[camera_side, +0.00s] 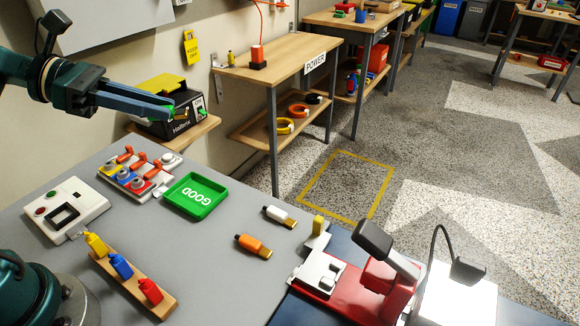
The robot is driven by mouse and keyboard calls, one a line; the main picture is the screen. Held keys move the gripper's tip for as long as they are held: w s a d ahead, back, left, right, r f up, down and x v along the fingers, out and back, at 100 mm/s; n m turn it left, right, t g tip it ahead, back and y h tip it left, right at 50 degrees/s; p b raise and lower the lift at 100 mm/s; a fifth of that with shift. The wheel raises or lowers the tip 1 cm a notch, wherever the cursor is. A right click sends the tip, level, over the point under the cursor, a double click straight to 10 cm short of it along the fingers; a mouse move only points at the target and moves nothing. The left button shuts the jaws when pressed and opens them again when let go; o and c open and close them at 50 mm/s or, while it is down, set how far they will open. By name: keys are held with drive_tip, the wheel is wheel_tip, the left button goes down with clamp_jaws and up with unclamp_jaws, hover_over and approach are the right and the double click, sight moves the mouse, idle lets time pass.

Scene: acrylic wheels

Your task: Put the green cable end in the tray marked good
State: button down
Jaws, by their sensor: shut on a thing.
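My gripper (172,108) is at the upper left, raised above the table. Its long blue fingers are shut on the green cable end (171,107). Only a small bit of green shows at the fingertips; the rest is hidden by the fingers. The green tray (213,211) marked GOOD lies on the grey table, below and to the right of my gripper. The tray is empty.
A white and an orange cable end (253,246) lie right of the tray. A panel with orange levers (140,172) sits left of it. A wooden rack (135,285) holds coloured bottles. A red device (370,290) stands at the right front.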

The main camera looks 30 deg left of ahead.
drive_tip(key=shift+s+d+f, duration=0.1)
drive_tip(key=shift+s+d, duration=0.15)
drive_tip(key=shift+s, duration=0.1)
drive_tip(key=shift+w+a, duration=0.2)
drive_tip(key=shift+w, duration=0.4)
drive_tip(key=w+d+f+m+g+h, duration=0.1)
drive_tip(key=d+f+m+g, duration=0.2)
drive_tip(key=d, duration=0.4)
drive_tip(key=w+d+f+m+g+h, duration=0.1)
drive_tip(key=d+f+m+g, duration=0.2)
drive_tip(key=d, duration=0.4)
drive_tip(key=shift+w+d+f+m+g+h, duration=0.2)
drive_tip(key=shift+f+m+g+h, duration=0.15)
drive_tip(key=shift+m+g, duration=0.6)
